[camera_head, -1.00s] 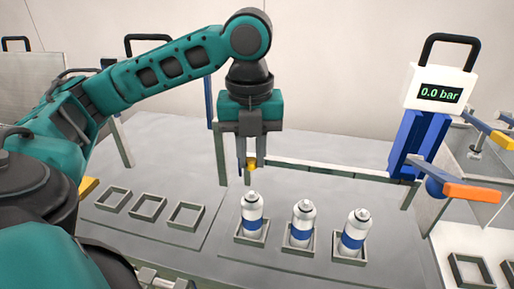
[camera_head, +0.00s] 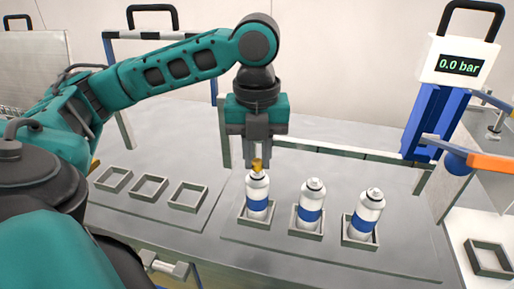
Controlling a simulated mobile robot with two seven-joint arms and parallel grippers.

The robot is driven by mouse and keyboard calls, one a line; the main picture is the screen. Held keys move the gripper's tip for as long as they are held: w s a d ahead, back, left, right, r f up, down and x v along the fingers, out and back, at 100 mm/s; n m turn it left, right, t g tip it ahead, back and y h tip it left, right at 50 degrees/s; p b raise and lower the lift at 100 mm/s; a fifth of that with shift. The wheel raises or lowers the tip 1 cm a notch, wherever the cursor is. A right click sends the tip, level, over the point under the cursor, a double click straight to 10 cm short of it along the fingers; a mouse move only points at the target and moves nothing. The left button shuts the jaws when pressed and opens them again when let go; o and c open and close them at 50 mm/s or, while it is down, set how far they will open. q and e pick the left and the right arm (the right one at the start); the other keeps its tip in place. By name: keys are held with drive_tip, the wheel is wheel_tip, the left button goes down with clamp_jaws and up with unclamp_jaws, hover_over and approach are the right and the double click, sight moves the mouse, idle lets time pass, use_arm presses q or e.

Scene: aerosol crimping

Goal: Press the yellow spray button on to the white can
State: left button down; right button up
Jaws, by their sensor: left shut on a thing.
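My left gripper (camera_head: 257,160) points straight down and is shut on the yellow spray button (camera_head: 257,165). The button is right at the top of the leftmost white can (camera_head: 257,184); I cannot tell whether it touches the valve. This can has a blue band and stands upright in a square grey holder. Two more white cans with blue bands, the middle can (camera_head: 310,197) and the right can (camera_head: 367,208), stand in their own holders, with no yellow button on top. My right gripper is not in view.
Three empty square holders (camera_head: 149,187) lie on the left of the grey table. A blue press-like stand with a display reading 0.0 bar (camera_head: 459,64) and an orange-tipped lever (camera_head: 490,163) stands at the right. Another empty holder (camera_head: 489,258) is at the lower right.

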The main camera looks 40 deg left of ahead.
sight(257, 161)
use_arm(q)
drive_tip(key=p, duration=0.4)
idle(3.3)
idle(0.3)
drive_tip(key=shift+c, duration=1.9)
unclamp_jaws()
drive_tip(key=shift+r+p, duration=0.4)
drive_tip(key=shift+r, duration=3.1)
